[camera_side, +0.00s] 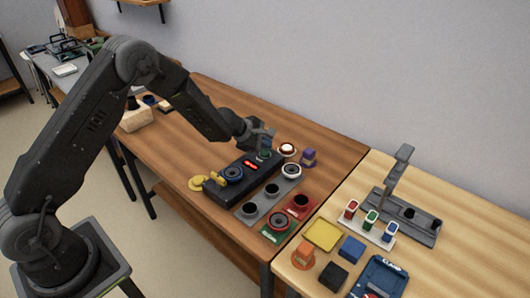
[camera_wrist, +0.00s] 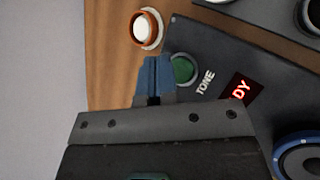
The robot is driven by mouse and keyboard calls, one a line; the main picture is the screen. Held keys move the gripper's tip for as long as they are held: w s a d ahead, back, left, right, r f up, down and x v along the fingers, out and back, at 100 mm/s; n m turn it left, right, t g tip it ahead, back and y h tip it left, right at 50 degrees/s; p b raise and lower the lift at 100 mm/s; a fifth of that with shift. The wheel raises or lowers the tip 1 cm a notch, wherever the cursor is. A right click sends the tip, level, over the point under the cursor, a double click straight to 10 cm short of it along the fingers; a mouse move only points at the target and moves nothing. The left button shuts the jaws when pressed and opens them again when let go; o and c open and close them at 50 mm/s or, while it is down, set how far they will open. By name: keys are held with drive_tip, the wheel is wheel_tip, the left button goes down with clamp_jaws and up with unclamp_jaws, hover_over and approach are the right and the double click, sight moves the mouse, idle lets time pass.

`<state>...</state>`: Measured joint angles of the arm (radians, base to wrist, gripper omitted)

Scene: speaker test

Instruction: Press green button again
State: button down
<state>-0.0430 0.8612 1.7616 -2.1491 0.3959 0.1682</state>
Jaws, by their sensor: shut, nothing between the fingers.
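The green button (camera_wrist: 184,70) is on the dark test box (camera_wrist: 222,45), beside the word TONE and a lit red display (camera_wrist: 241,88) of which "DY" shows. In the side view the green button (camera_side: 264,155) is at the far right end of the box (camera_side: 215,193). My gripper (camera_wrist: 156,72) is shut and empty. Its blue-grey fingertips lie just left of the button in the wrist view and partly cover its edge. In the side view my gripper (camera_side: 268,142) is right over the button. I cannot tell whether the tips touch it.
A white round button in an orange ring (camera_wrist: 146,29) stands close by. A blue-ringed speaker (camera_side: 233,173) is on the box. A grey tray (camera_side: 262,203) with round sockets lies in front. A purple block (camera_side: 308,156) stands right. A second table holds coloured parts.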

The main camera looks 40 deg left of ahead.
sight(265, 153)
drive_tip(key=shift+f, duration=0.15)
idle(0.6)
drive_tip(key=shift+f, duration=0.3)
drive_tip(key=shift+f, duration=0.55)
idle(0.6)
drive_tip(key=shift+r, duration=1)
drive_tip(key=shift+r, duration=2.45)
